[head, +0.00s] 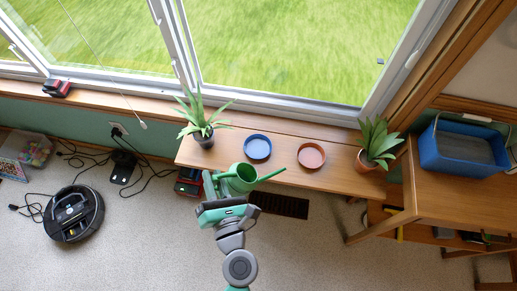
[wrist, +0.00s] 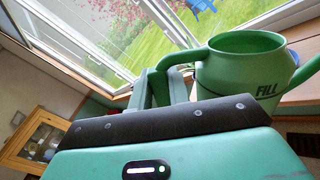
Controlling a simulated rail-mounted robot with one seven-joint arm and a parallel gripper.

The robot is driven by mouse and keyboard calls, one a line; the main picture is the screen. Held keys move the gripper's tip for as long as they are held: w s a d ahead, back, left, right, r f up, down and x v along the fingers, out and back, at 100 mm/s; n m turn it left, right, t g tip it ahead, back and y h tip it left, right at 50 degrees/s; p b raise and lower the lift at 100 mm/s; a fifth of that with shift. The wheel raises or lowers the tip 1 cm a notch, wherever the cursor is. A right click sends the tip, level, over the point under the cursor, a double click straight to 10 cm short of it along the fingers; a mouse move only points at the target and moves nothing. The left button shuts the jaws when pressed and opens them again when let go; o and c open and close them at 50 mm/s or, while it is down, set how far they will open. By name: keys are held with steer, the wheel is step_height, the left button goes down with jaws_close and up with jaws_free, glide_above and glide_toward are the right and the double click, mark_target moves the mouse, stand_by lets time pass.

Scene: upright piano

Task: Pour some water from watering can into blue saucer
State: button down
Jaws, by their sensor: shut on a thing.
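The green watering can (head: 241,179) is held in front of the wooden sill, below the blue saucer in the head view. Its spout (head: 271,175) points right. In the wrist view, the can's body (wrist: 243,70) bears the word FILL, and its handle runs between my fingers. My gripper (head: 211,187) is shut on that handle; its fingers also show in the wrist view (wrist: 166,88). The can looks roughly upright, and no water is seen leaving it. The blue saucer (head: 258,147) lies flat on the sill, apart from the can. Water inside the can is not visible.
A terracotta saucer (head: 311,155) lies right of the blue one. Potted plants stand at the sill's left (head: 203,134) and right (head: 371,160). The window (head: 290,45) is behind. A blue bin (head: 464,148) stands on the desk at right. A robot vacuum (head: 73,213) is on the floor.

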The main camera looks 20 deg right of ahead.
steer(key=f+n+b, duration=0.1)
steer(key=w+a+f+n+b, duration=0.1)
steer(key=f, duration=0.1)
steer(key=f+n+b, duration=0.1)
steer(key=f, duration=0.1)
steer(key=shift+w+a+f+b, duration=0.1)
steer(key=shift+w+a+b, duration=0.15)
steer(key=shift+a+b, duration=0.15)
step_height(320, 180, down, 7)
steer(key=w+n+b, duration=0.2)
steer(key=n+b, duration=0.1)
steer(key=b, duration=0.3)
steer(key=shift+n, duration=0.3)
